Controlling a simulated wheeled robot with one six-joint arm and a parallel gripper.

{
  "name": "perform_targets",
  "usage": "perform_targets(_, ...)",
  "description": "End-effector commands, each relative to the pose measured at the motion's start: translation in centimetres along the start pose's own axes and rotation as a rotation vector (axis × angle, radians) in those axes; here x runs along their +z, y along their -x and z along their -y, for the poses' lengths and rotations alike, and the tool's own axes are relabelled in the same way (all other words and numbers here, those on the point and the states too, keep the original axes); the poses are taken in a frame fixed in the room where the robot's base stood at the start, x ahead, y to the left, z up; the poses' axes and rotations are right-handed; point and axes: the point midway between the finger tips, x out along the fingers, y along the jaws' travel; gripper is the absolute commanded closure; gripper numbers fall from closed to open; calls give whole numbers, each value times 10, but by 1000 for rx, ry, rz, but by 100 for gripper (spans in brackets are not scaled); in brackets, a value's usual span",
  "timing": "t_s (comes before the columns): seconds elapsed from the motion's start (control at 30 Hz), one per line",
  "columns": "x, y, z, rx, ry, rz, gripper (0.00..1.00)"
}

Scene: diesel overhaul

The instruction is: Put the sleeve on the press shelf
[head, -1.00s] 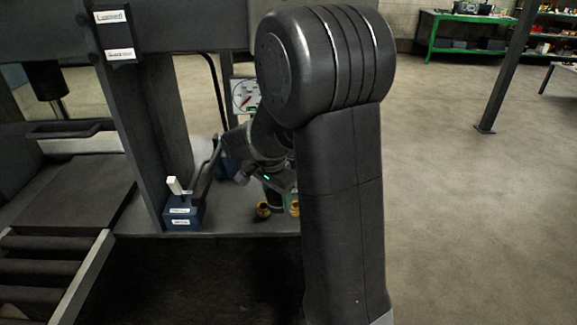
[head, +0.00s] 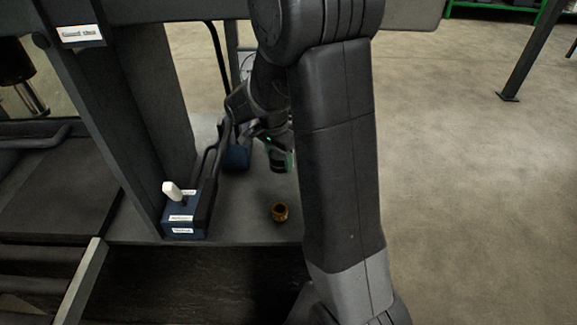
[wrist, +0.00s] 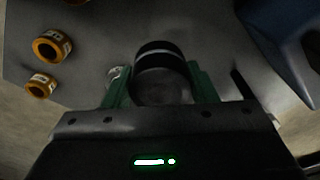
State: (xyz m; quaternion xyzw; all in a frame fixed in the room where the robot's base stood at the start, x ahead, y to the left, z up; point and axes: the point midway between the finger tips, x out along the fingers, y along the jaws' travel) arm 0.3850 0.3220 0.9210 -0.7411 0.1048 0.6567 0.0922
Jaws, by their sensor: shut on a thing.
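A dark cylindrical sleeve (wrist: 162,72) with a pale band near its top sits between the green fingers of my gripper (wrist: 158,88) in the wrist view. The fingers are shut on it. In the head view my gripper (head: 280,160) is small and partly hidden by my arm, above the grey press shelf (head: 245,222). I cannot tell whether the sleeve touches the shelf, which also shows in the wrist view (wrist: 105,35).
A blue lever box (head: 183,215) stands by the press post (head: 125,110). A blue object (wrist: 283,38) is at upper right in the wrist view.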

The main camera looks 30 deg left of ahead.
Motion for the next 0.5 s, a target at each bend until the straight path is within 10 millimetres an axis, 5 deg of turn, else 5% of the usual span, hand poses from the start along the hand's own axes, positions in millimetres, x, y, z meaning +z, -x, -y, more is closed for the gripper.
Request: perform_targets(0.5, 7, -59, 0, -1, -1, 0, 82)
